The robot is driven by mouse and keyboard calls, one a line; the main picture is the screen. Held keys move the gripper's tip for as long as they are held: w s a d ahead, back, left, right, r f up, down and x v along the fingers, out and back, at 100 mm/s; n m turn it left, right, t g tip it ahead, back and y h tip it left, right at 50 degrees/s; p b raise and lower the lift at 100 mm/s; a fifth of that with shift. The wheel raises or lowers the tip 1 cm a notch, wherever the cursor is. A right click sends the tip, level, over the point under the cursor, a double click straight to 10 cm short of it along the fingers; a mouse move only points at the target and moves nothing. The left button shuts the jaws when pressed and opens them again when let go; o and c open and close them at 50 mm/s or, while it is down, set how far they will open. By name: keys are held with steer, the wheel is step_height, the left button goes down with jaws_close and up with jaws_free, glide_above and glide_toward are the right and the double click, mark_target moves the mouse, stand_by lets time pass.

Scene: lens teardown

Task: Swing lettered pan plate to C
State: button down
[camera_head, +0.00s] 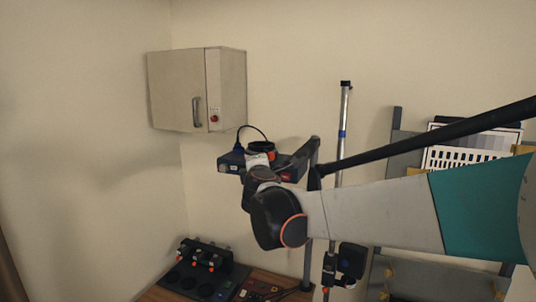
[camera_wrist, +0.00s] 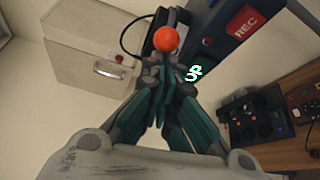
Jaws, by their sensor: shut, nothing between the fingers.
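In the wrist view my gripper (camera_wrist: 164,68) is shut and empty, its fingertips together. An orange ball knob (camera_wrist: 166,39) on a dark part shows just beyond the fingertips; I cannot tell whether they touch it. Beside it is a dark blue unit (camera_wrist: 225,35) with a red REC label and green glowing characters (camera_wrist: 194,72), too tilted to read surely. In the head view the blue and black unit (camera_head: 231,160) stands behind my wrist, which hides much of it and my fingers. I cannot make out the lettered pan plate or its letters.
A grey wall cabinet (camera_head: 178,90) with a red-marked lock hangs at the left. A black rack (camera_head: 190,274) with orange-tipped parts stands on the wooden table (camera_head: 160,293). A metal pole (camera_head: 343,125) and a panel with a white slotted card (camera_head: 465,157) are at the right.

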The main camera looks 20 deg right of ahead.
steer(key=shift+s+d, duration=0.4)
steer(key=shift+s, duration=0.15)
